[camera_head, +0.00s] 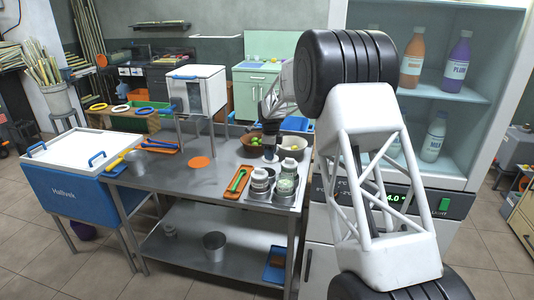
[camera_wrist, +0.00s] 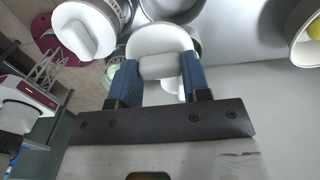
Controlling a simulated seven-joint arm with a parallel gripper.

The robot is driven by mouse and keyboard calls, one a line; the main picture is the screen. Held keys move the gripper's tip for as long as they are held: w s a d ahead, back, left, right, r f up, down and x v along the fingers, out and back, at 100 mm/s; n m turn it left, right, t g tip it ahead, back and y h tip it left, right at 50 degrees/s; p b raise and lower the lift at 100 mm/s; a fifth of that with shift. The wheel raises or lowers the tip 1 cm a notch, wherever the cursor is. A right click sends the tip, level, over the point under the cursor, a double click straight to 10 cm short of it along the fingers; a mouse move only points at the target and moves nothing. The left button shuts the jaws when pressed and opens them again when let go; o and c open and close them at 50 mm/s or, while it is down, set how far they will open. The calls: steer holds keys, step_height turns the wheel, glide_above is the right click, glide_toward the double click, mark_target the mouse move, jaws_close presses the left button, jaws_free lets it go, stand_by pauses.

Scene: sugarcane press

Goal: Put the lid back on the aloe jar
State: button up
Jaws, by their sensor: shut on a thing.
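My gripper (camera_wrist: 160,72) is shut on the grey knob of a white lid (camera_wrist: 155,38), which sits between the blue fingers in the wrist view. In the head view my gripper (camera_head: 270,148) is above the back of the steel table, behind the jar group. One jar (camera_head: 286,185) there shows a greenish top and looks open; I take it for the aloe jar. A bit of green (camera_wrist: 114,68) also shows beside the left finger in the wrist view. The jar labels are too small to read.
Lidded jars (camera_head: 260,178) (camera_head: 290,165) stand close by; one white lid (camera_wrist: 88,30) is near my left finger. An orange tray (camera_head: 237,183) lies left of the jars. The fridge stands right.

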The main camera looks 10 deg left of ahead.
steer(key=s+d+r, duration=0.4)
steer(key=s+d, duration=0.4)
steer(key=shift+s, duration=0.15)
steer(key=shift+f, duration=0.1)
stand_by(0.4)
step_height(320, 180, down, 6)
stand_by(0.9)
steer(key=shift+f, duration=0.25)
stand_by(2.7)
steer(key=o, duration=1.5)
steer(key=shift+c, duration=0.2)
steer(key=shift+r, duration=0.25)
step_height(320, 180, up, 6)
steer(key=shift+r, duration=0.25)
